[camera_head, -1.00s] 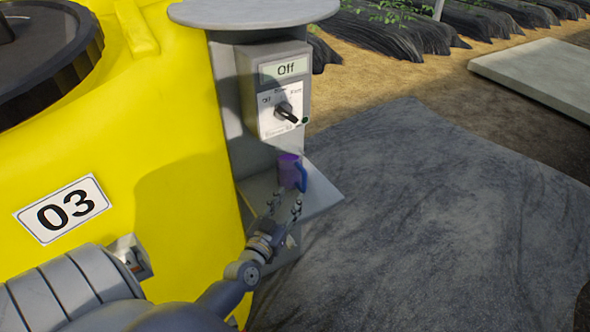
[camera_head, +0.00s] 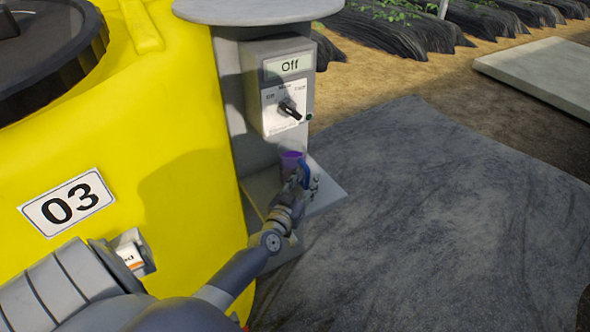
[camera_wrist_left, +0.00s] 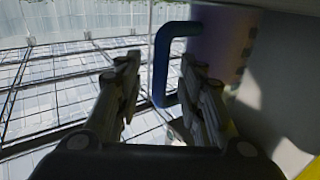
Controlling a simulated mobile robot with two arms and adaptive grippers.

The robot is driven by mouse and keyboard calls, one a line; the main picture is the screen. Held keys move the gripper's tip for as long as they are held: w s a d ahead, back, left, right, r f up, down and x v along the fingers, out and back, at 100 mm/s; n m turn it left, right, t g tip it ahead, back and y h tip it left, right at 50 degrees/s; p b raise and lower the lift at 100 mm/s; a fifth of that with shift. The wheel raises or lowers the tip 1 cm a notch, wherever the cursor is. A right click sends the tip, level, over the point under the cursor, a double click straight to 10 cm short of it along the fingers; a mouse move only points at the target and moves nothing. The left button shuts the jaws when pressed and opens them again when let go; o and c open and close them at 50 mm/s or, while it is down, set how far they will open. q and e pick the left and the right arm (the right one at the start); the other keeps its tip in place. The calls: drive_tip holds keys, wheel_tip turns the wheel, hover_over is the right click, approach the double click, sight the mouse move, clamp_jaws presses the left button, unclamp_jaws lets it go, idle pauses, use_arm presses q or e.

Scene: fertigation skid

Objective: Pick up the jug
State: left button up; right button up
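The jug (camera_head: 291,160) is a small clear vessel with purple contents and a blue handle (camera_head: 305,173). It stands on the small grey shelf (camera_head: 326,196) below the control box. My left gripper (camera_head: 302,181) is at the handle side of the jug and partly hides it. In the left wrist view, the jug (camera_wrist_left: 222,42) is at the upper right, and its blue handle (camera_wrist_left: 160,65) shows between the two open fingers (camera_wrist_left: 160,90). The fingers stand apart, and I see no clear contact with the handle. My right gripper is not in view.
The control box (camera_head: 284,88) with a black knob (camera_head: 290,110) and an "Off" display is above the shelf. A round grey plate (camera_head: 258,8) overhangs it. The yellow tank (camera_head: 180,130) is close on the left. Dark ground sheet (camera_head: 430,220) on the right is clear.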

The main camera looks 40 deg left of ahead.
use_arm(q)
clamp_jaws()
drive_tip(key=shift+r, duration=0.1)
drive_tip(key=shift+r, duration=0.15)
